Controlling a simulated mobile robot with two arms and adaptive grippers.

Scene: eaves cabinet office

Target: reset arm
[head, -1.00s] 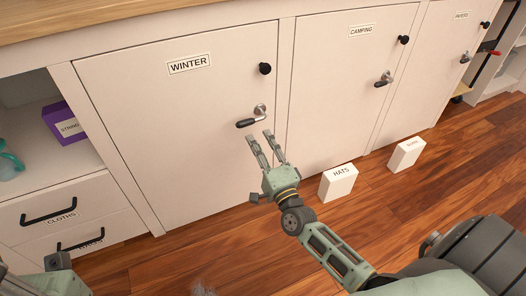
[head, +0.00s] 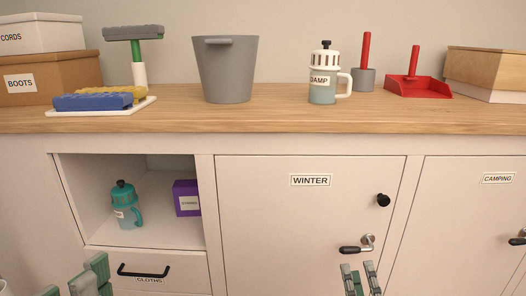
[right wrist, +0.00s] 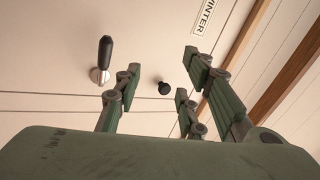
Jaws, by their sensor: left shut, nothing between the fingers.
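My right gripper (head: 358,268) is at the lower middle of the head view, just below the lever handle (head: 357,246) of the WINTER door (head: 290,225). Its fingers are apart and nothing shows between them. In the right wrist view the open fingers (right wrist: 160,82) stand before the door, with the black-gripped lever (right wrist: 105,55) and the round black knob (right wrist: 165,88) beyond; contact with the lever cannot be told.
The countertop (head: 270,118) holds a grey bucket (head: 227,70), DAMP jar (head: 323,85), red dustpan (head: 418,88) and BOOTS box (head: 50,75). An open cubby holds a teal bottle (head: 124,210) and purple box (head: 186,198). The CLOTHS drawer (head: 165,275) and the CAMPING door (head: 470,220) are closed.

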